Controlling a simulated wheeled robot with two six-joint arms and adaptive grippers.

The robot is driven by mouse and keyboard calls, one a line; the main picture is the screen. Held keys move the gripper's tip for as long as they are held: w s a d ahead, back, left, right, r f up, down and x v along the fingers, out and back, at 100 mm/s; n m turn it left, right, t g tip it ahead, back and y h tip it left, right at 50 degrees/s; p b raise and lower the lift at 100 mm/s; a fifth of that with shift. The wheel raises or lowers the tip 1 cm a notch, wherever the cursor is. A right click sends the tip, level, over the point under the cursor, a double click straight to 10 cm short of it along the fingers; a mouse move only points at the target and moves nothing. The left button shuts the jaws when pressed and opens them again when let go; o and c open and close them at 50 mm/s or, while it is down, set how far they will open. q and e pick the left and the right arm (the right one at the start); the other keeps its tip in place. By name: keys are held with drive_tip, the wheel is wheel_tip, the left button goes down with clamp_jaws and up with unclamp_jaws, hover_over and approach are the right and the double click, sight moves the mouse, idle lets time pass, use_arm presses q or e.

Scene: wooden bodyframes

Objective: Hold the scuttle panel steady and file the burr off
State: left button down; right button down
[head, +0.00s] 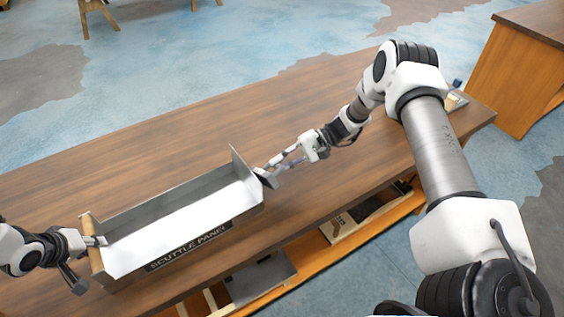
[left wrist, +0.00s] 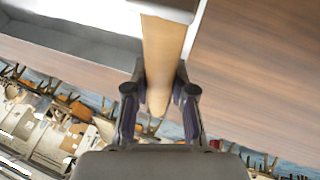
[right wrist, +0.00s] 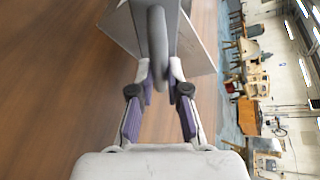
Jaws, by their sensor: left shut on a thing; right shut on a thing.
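The scuttle panel (head: 185,222), a long grey metal trough with a dark label on its near side, lies on the wooden bench. A tan wooden bar (head: 96,255) stands at its left end. My left gripper (head: 88,250) is shut on this bar, which also shows in the left wrist view (left wrist: 162,50). My right gripper (head: 268,170) is at the panel's right end, by the upright end plate (head: 241,165). It is shut on a grey rounded tool (right wrist: 157,45), seemingly the file. Whether the tool touches the panel is unclear, and no burr can be made out.
The bench top (head: 150,150) is clear behind the panel. Small items (head: 455,98) stand at its far right corner. A lower shelf (head: 335,250) holds a grey plate (head: 262,278) and a framed piece. Another wooden bench (head: 525,60) stands at the upper right.

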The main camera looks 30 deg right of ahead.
drive_tip(key=shift+a, duration=0.55)
drive_tip(key=shift+w, duration=4)
drive_tip(key=shift+s+a, duration=0.1)
drive_tip(key=shift+s, duration=3.95)
drive_tip(key=d, duration=0.6)
drive_tip(key=shift+w, duration=0.2)
drive_tip(key=shift+d, duration=0.15)
